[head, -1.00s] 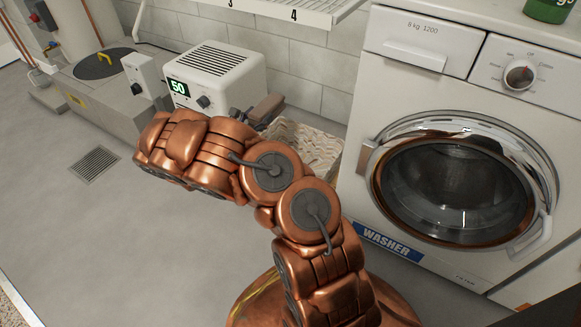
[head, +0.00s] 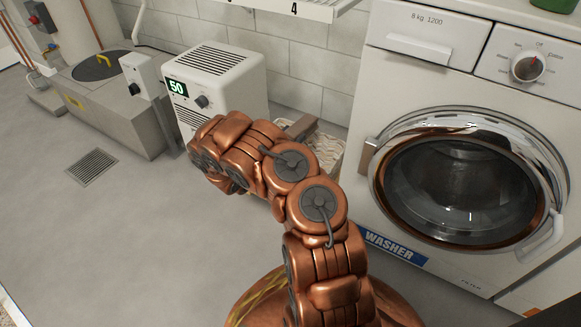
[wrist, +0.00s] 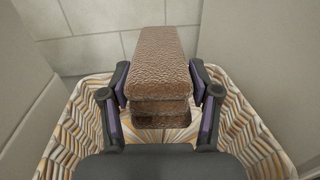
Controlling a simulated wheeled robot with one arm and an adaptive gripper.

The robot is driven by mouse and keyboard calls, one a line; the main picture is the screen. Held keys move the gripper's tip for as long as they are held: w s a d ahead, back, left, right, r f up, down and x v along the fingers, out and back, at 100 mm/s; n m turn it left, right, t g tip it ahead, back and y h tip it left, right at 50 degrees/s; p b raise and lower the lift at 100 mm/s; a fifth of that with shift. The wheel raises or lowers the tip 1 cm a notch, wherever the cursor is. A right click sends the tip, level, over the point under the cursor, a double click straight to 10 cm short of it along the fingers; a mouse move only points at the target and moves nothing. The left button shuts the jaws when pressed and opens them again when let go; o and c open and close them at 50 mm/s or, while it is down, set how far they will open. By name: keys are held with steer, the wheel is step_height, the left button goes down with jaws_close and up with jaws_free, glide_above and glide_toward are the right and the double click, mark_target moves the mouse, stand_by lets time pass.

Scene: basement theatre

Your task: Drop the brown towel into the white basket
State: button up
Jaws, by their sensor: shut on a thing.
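The brown towel (wrist: 160,65) is a folded, textured block held between the two fingers of my gripper (wrist: 162,105) in the wrist view. My gripper is shut on it. The white basket (wrist: 250,120), with a woven pale and tan pattern, lies below and around the towel in the wrist view. The towel appears over the basket's opening; how high it is above the bottom I cannot tell. In the head view a bit of the towel (head: 299,127) shows behind my arm, and the basket (head: 328,148) is partly hidden by my arm.
A white washer (head: 420,90) with a round glass door stands right of the basket. A white dehumidifier-like unit (head: 225,75) reading 50 stands to its left. A tiled wall (head: 310,75) is behind. The grey floor at left is clear, with a drain grate (head: 92,167).

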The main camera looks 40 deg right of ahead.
steer(key=shift+f, duration=1.3)
steer(key=o, duration=1.3)
steer(key=a, duration=0.4)
steer(key=s+a, duration=0.1)
steer(key=a, duration=0.3)
steer(key=s+a, duration=0.1)
steer(key=a, duration=0.2)
steer(key=shift+a, duration=0.4)
